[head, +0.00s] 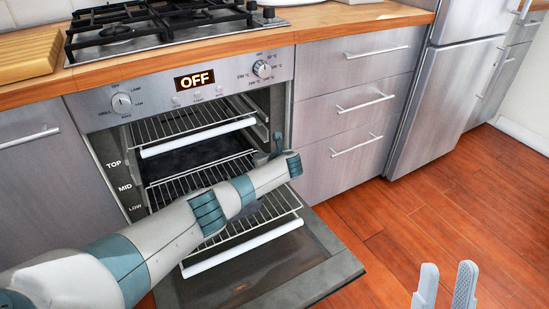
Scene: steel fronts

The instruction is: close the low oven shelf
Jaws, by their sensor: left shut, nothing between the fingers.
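The oven (180,90) has its door (300,278) folded down and open. The low shelf (265,218) is a wire rack with a white front bar (243,249); it is slid out over the open door. My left arm crosses in front of the oven and hides part of the low and middle shelves. My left gripper (277,144) is mostly hidden behind its wrist at the oven's right side; it looks shut and empty. My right gripper (447,285) is open and empty over the floor at bottom right, well away from the oven.
The top shelf (190,125), with a white front bar, also sits partly out. The middle shelf (195,179) is lower, behind my arm. Drawers (350,110) stand shut right of the oven. The wooden floor (430,220) at right is clear.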

